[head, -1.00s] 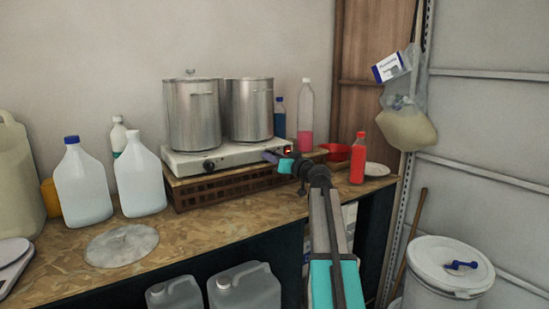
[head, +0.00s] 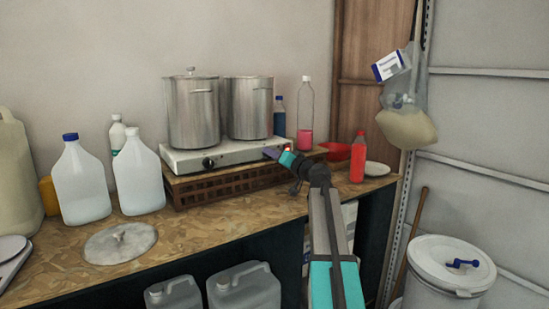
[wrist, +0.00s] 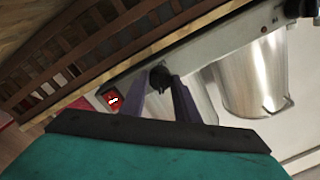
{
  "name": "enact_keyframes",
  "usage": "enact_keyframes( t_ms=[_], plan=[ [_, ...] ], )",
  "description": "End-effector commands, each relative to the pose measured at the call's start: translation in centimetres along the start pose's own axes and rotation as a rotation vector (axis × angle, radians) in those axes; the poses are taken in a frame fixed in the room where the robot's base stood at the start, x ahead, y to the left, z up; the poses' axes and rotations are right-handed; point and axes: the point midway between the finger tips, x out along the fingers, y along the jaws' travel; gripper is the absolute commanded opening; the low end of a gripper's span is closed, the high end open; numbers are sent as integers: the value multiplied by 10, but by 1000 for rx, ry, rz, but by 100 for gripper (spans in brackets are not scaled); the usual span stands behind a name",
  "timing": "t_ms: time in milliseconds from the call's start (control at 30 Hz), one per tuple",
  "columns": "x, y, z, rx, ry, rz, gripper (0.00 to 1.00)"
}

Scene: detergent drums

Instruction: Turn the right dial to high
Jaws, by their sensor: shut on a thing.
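The white hot plate (head: 228,153) stands on a slatted wooden crate and carries two steel pots. Its left dial (head: 208,163) is black and uncovered. The right dial (wrist: 160,77) is a black knob on the front panel, seen in the wrist view between my purple fingertips; in the head view it is hidden behind my gripper (head: 270,153). In the wrist view my gripper (wrist: 161,92) is shut on this right dial. A red lamp or switch (wrist: 111,99) shows beside the dial. I cannot read the dial's setting.
The steel pots (head: 193,112) stand close behind the panel. A red bottle (head: 357,158), a red bowl (head: 336,152) and a clear bottle with pink liquid (head: 305,115) stand to the right. The slatted crate (head: 215,185) lies below the panel.

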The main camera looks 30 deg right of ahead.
Motion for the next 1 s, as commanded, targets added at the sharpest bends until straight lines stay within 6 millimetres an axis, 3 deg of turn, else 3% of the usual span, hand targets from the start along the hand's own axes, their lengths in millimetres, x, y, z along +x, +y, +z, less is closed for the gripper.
enact_keyframes(
  t_ms=[600, 1000],
  plan=[
    [0, -1, 1, 565, 28, -6, 6],
    [0, -1, 2, 755, 37, -8, 6]
  ],
)
